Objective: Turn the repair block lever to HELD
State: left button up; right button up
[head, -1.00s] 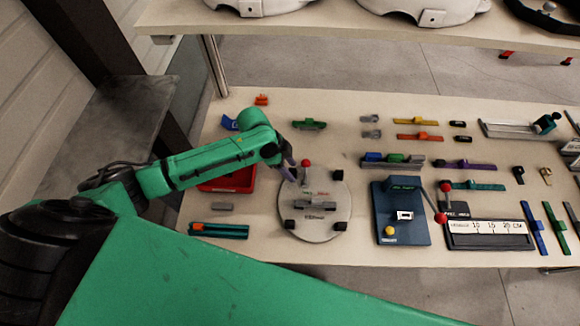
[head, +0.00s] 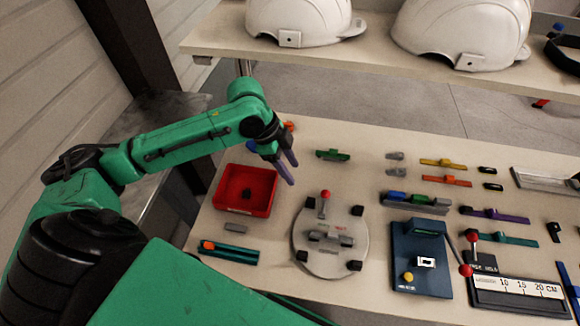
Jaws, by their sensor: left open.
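A round grey plate (head: 300,262) lies on the lower bench, with black pads around its rim and a grey block (head: 330,239) in its middle. I take this as the repair block. Its lever (head: 325,194) has a red ball knob and stands roughly upright at the plate's back edge. Small green and red labels sit between lever and block, too small to read surely. My left gripper (head: 290,172) is open and empty, its purple fingers up and left of the knob, apart from it. My right gripper is not in view.
A red tray (head: 246,208) lies left of the plate, near my left forearm. A blue fixture (head: 415,285) and a black scale block (head: 520,307), each with red-knobbed levers, stand to the right. White helmets (head: 296,20) sit on the upper shelf.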

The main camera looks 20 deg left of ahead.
aim_at(325, 194)
jog(key=k, duration=1.5)
